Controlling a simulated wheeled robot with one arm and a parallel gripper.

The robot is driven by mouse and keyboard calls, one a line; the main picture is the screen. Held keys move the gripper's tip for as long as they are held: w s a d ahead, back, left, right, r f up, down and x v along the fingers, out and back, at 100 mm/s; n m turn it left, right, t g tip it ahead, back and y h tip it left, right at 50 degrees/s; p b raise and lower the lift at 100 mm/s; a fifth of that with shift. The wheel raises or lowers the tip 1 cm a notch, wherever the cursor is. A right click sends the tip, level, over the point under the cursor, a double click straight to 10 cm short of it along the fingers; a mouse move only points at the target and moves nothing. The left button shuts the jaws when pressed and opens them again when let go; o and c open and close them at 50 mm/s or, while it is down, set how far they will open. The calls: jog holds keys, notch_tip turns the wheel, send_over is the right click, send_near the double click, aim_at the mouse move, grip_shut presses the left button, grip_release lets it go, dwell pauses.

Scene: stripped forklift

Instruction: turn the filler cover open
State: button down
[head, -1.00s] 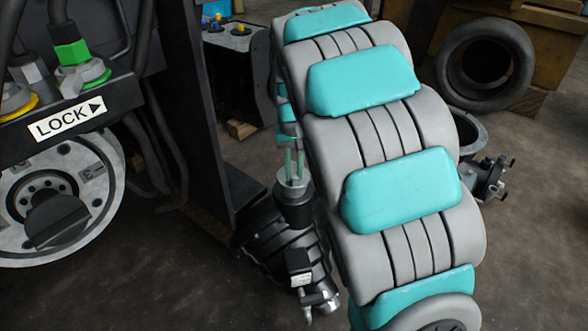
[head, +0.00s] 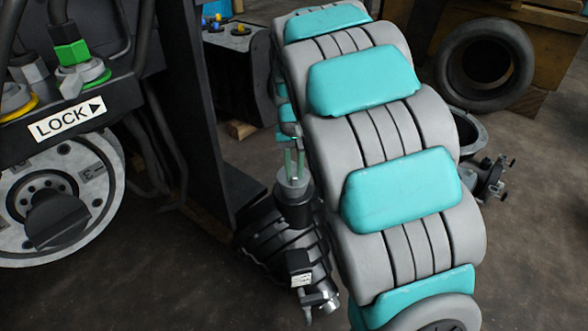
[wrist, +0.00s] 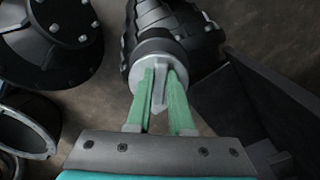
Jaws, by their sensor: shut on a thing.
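The filler cover (head: 291,186) is a round grey cap with a raised grip bar, on top of a dark ribbed housing (head: 270,240). In the wrist view the cover (wrist: 153,54) faces me, its bar (wrist: 160,85) standing between my green fingers. My gripper (head: 293,166) reaches down to the cover from above, and its fingertips (wrist: 160,76) are shut on the bar from both sides. In the head view my arm hides part of the housing's right side.
A dark upright plate (head: 205,110) stands close left of the cover. Further left are a LOCK label (head: 66,122) and a grey disc (head: 90,205) with a dark knob. The floor at lower left is clear.

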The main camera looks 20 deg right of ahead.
aim_at(306, 178)
jog(key=shift+d, duration=0.1)
jog(key=n, duration=0.1)
jog(key=d+n+p, duration=0.1)
jog(key=n, duration=0.1)
jog(key=shift+d, duration=0.25)
jog(key=n, duration=0.1)
jog(key=d+n+p, duration=0.1)
jog(key=shift+w+d+n, duration=0.1)
jog(key=shift+d+n, duration=0.2)
jog(key=shift+n, duration=0.1)
jog(key=d+n+p, duration=0.1)
jog(key=w+n+p, duration=0.1)
jog(key=n, duration=0.1)
jog(key=shift+d+r+n, duration=0.1)
jog(key=shift+d+n, duration=0.2)
jog(key=shift+d, duration=0.1)
jog(key=w+d+n+p, duration=0.2)
jog(key=w+n+p, duration=0.6)
jog(key=n, duration=0.6)
jog(key=shift+d+n+p, duration=0.15)
jog(key=shift+n+p, duration=0.15)
jog(key=shift+p, duration=0.7)
